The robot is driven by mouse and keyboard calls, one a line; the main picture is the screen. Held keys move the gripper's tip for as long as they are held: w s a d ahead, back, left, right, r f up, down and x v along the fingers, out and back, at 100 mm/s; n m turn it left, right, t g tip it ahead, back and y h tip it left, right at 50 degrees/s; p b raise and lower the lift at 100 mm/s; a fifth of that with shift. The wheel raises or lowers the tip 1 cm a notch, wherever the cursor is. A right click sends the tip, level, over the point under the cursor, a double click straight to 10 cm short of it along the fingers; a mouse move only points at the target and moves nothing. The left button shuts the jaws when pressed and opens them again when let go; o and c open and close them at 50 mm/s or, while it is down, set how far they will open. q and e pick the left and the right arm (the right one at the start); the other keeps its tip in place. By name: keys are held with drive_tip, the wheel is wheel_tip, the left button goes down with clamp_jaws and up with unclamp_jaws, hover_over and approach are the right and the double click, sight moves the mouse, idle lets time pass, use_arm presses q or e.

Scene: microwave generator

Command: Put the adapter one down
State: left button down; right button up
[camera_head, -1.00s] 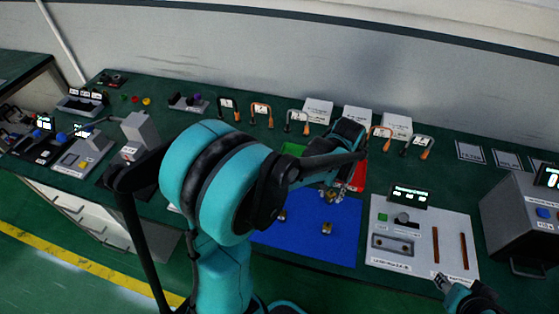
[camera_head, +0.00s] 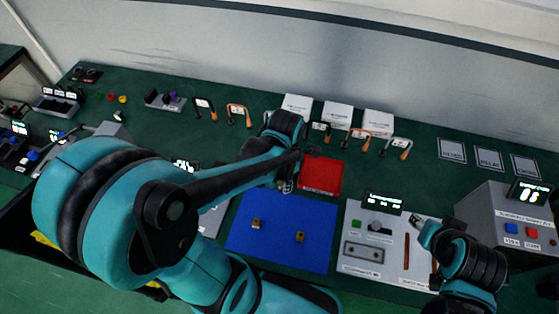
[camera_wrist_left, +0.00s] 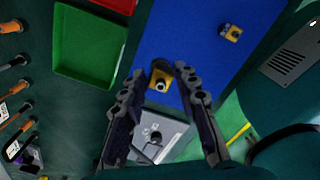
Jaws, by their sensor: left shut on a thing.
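My left gripper (camera_head: 287,184) is over the far edge of the blue mat, left of the red tray (camera_head: 322,174). In the left wrist view a small brass-coloured adapter (camera_wrist_left: 161,76) shows between its two fingers (camera_wrist_left: 160,70), and the gripper is shut on it. Its label cannot be read. Two similar adapters show on the blue mat (camera_head: 275,255), one at left (camera_head: 256,223) and one at right (camera_head: 300,237). The right one also shows in the left wrist view (camera_wrist_left: 230,32). My right gripper (camera_head: 418,222) is over the grey panel; its fingers are too small to judge.
A green tray (camera_wrist_left: 88,45) beside the red one is hidden by my left arm in the head view. Clamp-like handles (camera_head: 238,112) and white boxes (camera_head: 337,115) line the back. The grey panel (camera_head: 385,262) and a metal instrument (camera_head: 500,222) stand at right.

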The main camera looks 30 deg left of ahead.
use_arm(q)
drive_tip(key=w+a+f+b, duration=0.1)
drive_tip(key=w+a+f, duration=0.1)
drive_tip(key=w, duration=0.1)
drive_tip(key=w+a+f+b, duration=0.1)
drive_tip(key=w+a+f, duration=0.1)
drive_tip(key=w, duration=0.1)
drive_tip(key=w+a+f+b, duration=0.1)
drive_tip(key=w+f, duration=0.1)
drive_tip(key=w, duration=0.1)
drive_tip(key=shift+w+a+f, duration=0.25)
drive_tip(key=shift+a+f, duration=0.1)
drive_tip(key=shift+a, duration=0.05)
drive_tip(key=shift+w+f, duration=0.1)
drive_tip(key=shift+f, duration=0.05)
wheel_tip(320, 180, down, 3)
drive_tip(key=shift+f+b, duration=0.2)
drive_tip(key=shift+b, duration=0.45)
drive_tip(key=shift+f, duration=0.25)
drive_tip(key=shift+f, duration=0.15)
drive_tip(key=c, duration=1.1)
unclamp_jaws()
drive_tip(key=shift+c, duration=0.2)
